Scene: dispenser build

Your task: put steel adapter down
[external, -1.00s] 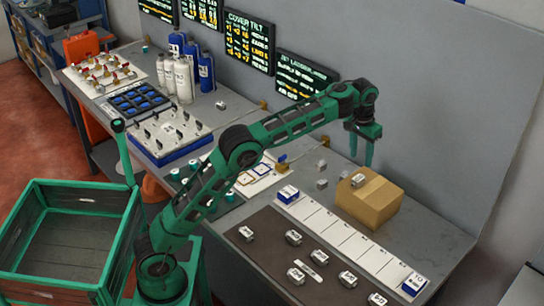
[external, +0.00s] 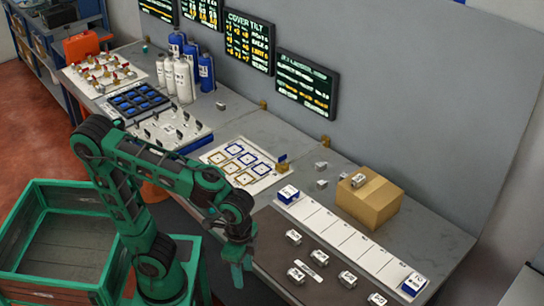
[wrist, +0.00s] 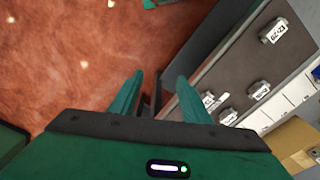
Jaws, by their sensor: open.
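My gripper (external: 237,274) hangs low at the bench's front edge, beside the left end of the dark mat. In the wrist view its two fingers (wrist: 157,80) are apart, with nothing held between them. Several small steel blocks with white labels, such as this steel block (external: 293,237), lie on the dark mat (external: 270,248). Another labelled steel block (external: 358,180) sits on the cardboard box (external: 370,204). I cannot tell which one is the steel adapter.
A white strip (external: 345,240) with marked places runs behind the mat, with a blue-white block (external: 287,194) at its left end. Small grey cubes (external: 321,166) lie near the box. A green-framed crate (external: 60,240) stands left. Red floor (wrist: 70,60) shows below the gripper.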

